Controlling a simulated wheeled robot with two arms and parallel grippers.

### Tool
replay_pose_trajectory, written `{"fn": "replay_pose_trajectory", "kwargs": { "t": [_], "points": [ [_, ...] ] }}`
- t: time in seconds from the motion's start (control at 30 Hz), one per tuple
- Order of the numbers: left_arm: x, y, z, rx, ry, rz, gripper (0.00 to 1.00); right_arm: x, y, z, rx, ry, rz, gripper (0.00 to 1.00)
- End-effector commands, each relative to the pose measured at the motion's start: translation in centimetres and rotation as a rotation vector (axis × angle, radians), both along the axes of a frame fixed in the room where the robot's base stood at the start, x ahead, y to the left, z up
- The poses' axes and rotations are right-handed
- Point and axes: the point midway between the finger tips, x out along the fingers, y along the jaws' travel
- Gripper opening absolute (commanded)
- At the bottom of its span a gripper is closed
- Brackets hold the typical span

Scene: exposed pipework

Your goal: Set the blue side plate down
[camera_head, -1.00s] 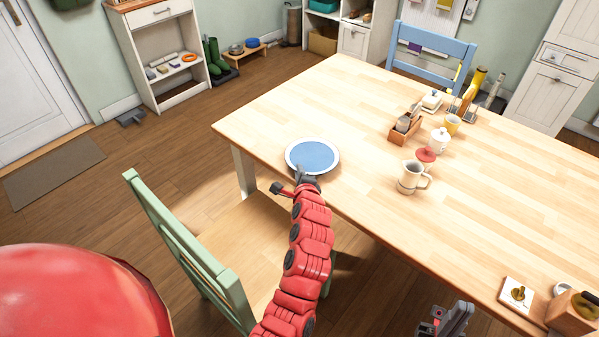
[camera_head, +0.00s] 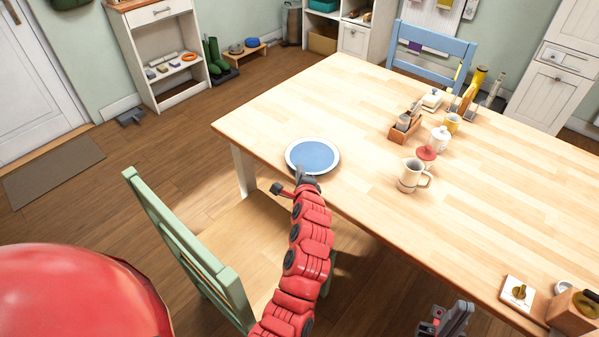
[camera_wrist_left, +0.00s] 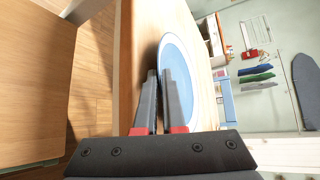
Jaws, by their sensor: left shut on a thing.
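The blue side plate (camera_head: 312,156) with a pale rim is at the table's near left edge in the head view. It lies flat or nearly so; whether it touches the wood or sits slightly above is hard to tell. My left gripper (camera_head: 304,173) is shut on the plate's near rim. In the left wrist view the plate (camera_wrist_left: 184,65) shows just beyond the two fingers of the left gripper (camera_wrist_left: 162,85). My right gripper (camera_head: 447,318) is at the bottom edge of the head view, clear of the table, with its fingertips not clearly shown.
The wooden table (camera_head: 350,120) is bare around the plate. A beige jug (camera_head: 411,176), a red item (camera_head: 426,153) and a white lidded pot (camera_head: 439,138) stand to the right. A green chair (camera_head: 190,250) is left of my arm; a blue chair (camera_head: 432,50) is at the far side.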

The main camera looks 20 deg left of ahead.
Motion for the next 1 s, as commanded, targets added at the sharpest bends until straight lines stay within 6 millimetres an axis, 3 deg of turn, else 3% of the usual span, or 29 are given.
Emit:
{"fn": "replay_pose_trajectory", "kwargs": {
  "t": [0.67, 0.9, 1.0],
  "points": [
    [-0.4, -0.2, -2.4, -0.01, 0.031, 0.001, 0.0, 0.0, 0.0, -0.6, 0.0, 0.0, 0.0, 0.0],
    [-0.6, -0.2, -2.9, -0.012, 0.041, 0.002, 0.41, 0.0, 0.0, -0.6, 0.0, 0.0, 0.0, 0.0],
    [-1.1, -0.5, -2.9, -0.012, 0.046, 0.002, 0.41, 0.0, 0.0, -0.6, 0.0, 0.0, 0.0, 0.0]
  ]
}}
